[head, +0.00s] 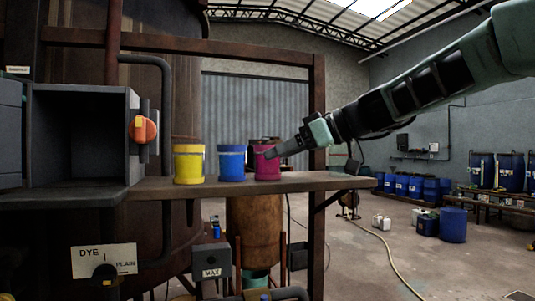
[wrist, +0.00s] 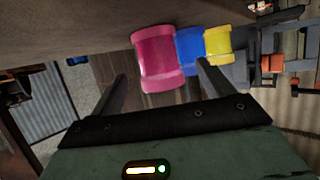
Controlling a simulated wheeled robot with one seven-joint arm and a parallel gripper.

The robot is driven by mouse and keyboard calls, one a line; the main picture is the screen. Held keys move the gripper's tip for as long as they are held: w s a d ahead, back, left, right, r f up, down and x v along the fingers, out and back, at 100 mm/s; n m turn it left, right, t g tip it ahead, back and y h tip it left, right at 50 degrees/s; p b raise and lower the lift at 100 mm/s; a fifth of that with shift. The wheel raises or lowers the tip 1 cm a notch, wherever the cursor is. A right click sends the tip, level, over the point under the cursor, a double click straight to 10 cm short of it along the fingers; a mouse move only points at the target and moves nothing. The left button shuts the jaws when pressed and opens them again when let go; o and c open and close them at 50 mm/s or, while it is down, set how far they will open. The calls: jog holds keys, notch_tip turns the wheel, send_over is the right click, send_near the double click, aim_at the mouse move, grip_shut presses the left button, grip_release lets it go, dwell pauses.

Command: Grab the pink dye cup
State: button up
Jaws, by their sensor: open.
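The pink dye cup (head: 266,168) stands upright on the wooden shelf (head: 310,181), at the right end of a row of three cups. It also shows in the wrist view (wrist: 157,58), ahead of and between the two open fingers. My gripper (head: 272,153) reaches in from the right, its tips by the cup's upper right side in the head view. In the wrist view my gripper (wrist: 162,70) is open and holds nothing. I cannot tell whether a finger touches the cup.
A blue cup (head: 231,163) stands close left of the pink one, and a yellow cup (head: 189,164) stands further left. A dark open box (head: 82,135) and an orange knob (head: 146,130) are at the left. The shelf right of the pink cup is clear.

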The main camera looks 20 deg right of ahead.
jog(key=shift+r+p+x, duration=0.2)
jog(key=shift+p+x, duration=0.45)
jog(key=shift+x, duration=0.4)
jog(key=shift+w+a+f, duration=0.3)
jog(key=shift+w+f, duration=0.05)
jog(key=c, duration=1.2)
jog(key=shift+o, duration=0.2)
